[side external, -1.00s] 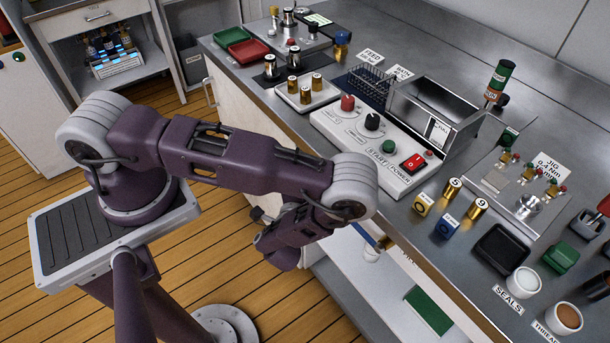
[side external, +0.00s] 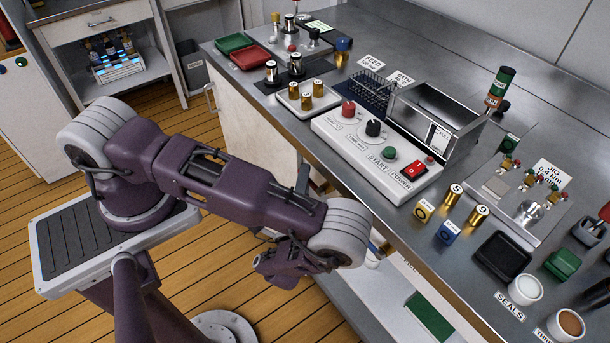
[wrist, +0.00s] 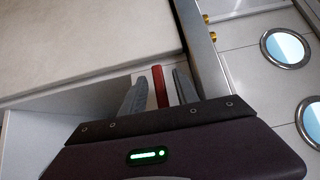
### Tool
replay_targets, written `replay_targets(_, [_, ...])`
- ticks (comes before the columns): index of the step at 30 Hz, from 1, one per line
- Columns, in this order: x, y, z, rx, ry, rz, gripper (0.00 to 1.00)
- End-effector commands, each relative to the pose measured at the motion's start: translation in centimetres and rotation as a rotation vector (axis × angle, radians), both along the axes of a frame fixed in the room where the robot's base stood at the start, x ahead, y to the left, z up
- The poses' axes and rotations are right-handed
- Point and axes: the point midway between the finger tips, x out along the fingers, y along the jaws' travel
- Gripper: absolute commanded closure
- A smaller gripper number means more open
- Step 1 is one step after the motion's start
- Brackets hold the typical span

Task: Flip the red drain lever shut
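The red lever (wrist: 160,86) shows in the wrist view as a short red bar between the two fingers of my gripper (wrist: 160,84). My gripper is open, with a visible gap on each side of the lever. I cannot tell how deep the lever reaches between the fingers. In the side external view my wrist hangs low in front of the bench, and the fingertips cannot be made out. The red lever is not visible there.
In the wrist view, round blue windows (wrist: 286,47) and small brass fittings (wrist: 212,37) lie to the right. A pale panel (wrist: 80,40) fills the upper left. The steel bench (side external: 425,245) edge runs above my wrist, with a control box (side external: 370,160) and several small parts on top.

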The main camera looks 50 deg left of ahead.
Motion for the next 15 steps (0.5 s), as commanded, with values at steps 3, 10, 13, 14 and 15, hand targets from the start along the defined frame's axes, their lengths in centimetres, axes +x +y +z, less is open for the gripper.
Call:
replay_targets(3, [-1.8,-2.0,-0.1,-0.001,0.0,-0.006,0.64])
replay_targets(10, [-3.9,-3.9,-0.1,0.001,0.001,-0.002,0.64])
replay_targets(13, [-4.0,-4.0,-0.1,0.001,0.001,-0.001,0.64])
replay_targets(14, [-4.0,-4.0,-0.1,0.001,0.001,-0.001,0.64])
replay_targets(15, [-4.0,-4.0,-0.1,0.001,0.001,-0.001,0.64])
